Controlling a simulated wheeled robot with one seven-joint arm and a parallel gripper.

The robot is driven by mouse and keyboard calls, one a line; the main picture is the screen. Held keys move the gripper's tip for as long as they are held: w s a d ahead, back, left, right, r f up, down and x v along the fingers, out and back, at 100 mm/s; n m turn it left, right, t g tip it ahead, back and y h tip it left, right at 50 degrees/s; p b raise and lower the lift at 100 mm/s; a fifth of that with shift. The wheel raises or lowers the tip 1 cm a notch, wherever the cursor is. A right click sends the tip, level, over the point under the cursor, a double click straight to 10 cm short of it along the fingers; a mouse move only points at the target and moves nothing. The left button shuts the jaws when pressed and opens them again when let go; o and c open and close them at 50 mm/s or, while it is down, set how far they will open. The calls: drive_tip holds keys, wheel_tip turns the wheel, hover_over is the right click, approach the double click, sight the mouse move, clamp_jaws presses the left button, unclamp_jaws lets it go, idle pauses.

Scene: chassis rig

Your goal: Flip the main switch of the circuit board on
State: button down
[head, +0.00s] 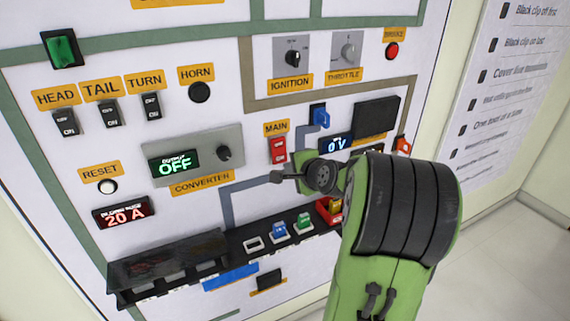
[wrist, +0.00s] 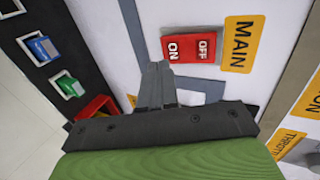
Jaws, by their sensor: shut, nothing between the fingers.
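The main switch is a red rocker (head: 278,150) below the orange MAIN label (head: 276,128) on the white circuit board (head: 225,110). In the wrist view the red rocker (wrist: 191,48) shows its ON and OFF ends, with OFF towards the MAIN label (wrist: 240,42). My gripper (head: 275,176) is shut and empty, just below the switch in the head view. In the wrist view my gripper's fingertips (wrist: 158,66) are close to the ON end. I cannot tell whether they touch it, or which end is pressed in.
Below the switch is a black fuse rail (head: 240,243) with blue and green fuses. A converter panel (head: 195,157) reading OFF is to the left. A blue clip (head: 319,116) and a 0 V display (head: 336,145) are to the right. My arm hides part of the lower right board.

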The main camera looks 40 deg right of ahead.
sight(280, 162)
drive_tip(key=w, duration=0.2)
drive_tip(key=w+d, duration=0.1)
drive_tip(key=w, duration=0.1)
drive_tip(key=shift+f, duration=0.35)
drive_tip(key=b, duration=0.1)
drive_tip(key=f+b, duration=0.1)
drive_tip(key=shift+w+d+t+b, duration=0.15)
drive_tip(key=shift+w+t+b, duration=0.05)
drive_tip(key=shift+t+b, duration=0.15)
drive_tip(key=shift+r+p, duration=0.9)
drive_tip(key=shift+r, duration=0.3)
